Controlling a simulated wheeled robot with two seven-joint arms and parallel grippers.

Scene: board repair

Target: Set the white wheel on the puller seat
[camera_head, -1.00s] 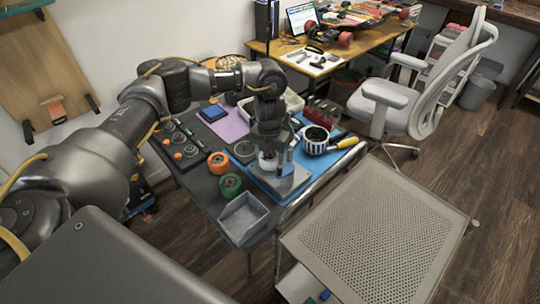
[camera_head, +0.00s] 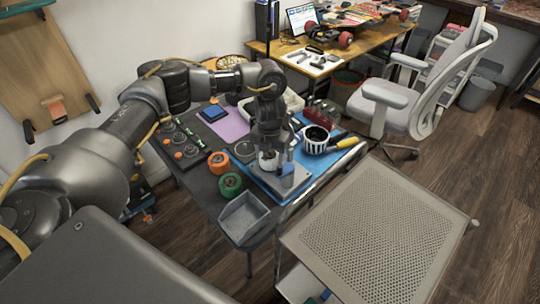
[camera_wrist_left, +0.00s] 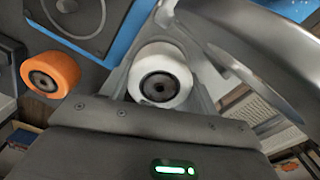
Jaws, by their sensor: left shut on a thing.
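The white wheel (camera_head: 268,164) is in the jaws of my left gripper (camera_head: 269,157), over the blue mat (camera_head: 313,168). In the left wrist view the white wheel (camera_wrist_left: 161,74) shows its dark hub, and a curved grey finger (camera_wrist_left: 255,60) is beside it. The grey metal puller seat (camera_head: 287,182) is on the mat at its front edge, just in front of and below the wheel. The fingers partly hide the wheel, and I cannot tell whether it touches the seat. My right gripper is out of view.
An orange wheel (camera_head: 218,162) and a green wheel (camera_head: 231,184) lie left of the mat. An empty grey bin (camera_head: 243,217) sits at the front corner. A striped cup (camera_head: 316,139) and a yellow-handled tool (camera_head: 347,143) are on the right. A perforated cart top (camera_head: 375,230) stands in front.

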